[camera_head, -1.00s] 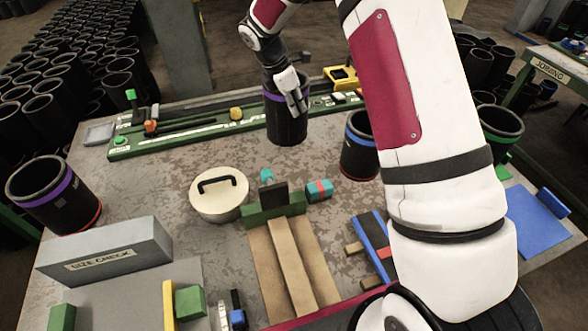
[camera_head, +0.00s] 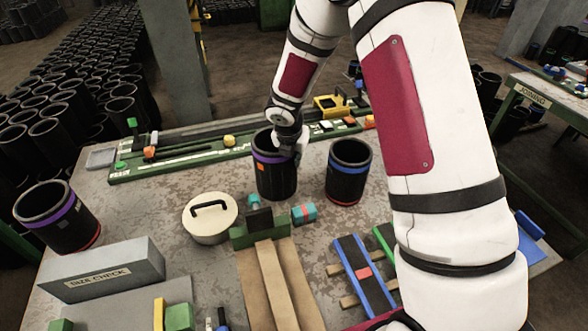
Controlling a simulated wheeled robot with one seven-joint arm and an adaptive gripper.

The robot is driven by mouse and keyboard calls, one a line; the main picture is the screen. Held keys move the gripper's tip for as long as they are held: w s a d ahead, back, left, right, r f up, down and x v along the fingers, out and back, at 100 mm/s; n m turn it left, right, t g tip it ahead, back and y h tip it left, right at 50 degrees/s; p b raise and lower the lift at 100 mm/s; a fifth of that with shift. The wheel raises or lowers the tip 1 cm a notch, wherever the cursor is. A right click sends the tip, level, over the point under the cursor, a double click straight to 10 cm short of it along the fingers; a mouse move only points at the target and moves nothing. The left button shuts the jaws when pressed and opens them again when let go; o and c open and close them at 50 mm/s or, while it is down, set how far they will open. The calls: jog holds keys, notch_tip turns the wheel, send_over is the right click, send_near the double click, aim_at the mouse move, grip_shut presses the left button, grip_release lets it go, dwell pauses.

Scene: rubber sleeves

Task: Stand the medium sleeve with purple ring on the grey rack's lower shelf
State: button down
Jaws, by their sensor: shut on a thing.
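A black sleeve with a purple ring (camera_head: 275,178) is upright over the middle of the table. My gripper (camera_head: 298,147) is shut on its wall at the right side of the rim, with the fingers partly hidden. I cannot tell whether the sleeve's base touches the table. A second purple-ringed sleeve (camera_head: 58,222), with a red band at its base, stands at the table's left edge. I cannot tell from the picture which of the two is the medium one. I cannot make out a grey rack with a lower shelf.
A blue-ringed sleeve (camera_head: 348,172) stands close to the right of the held one. A cream lid (camera_head: 208,222), a teal block (camera_head: 304,212) and a wooden fixture (camera_head: 268,290) are nearer. A grey SIZE CHECK block (camera_head: 105,272) is front left. A green rail (camera_head: 190,158) lies behind.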

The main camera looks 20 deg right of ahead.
jog(key=shift+w+f+p, duration=0.1)
jog(key=shift+f+p, duration=0.35)
jog(key=shift+f, duration=1.75)
jog(key=c, duration=1.8)
grip_release()
jog(key=shift+o, duration=0.2)
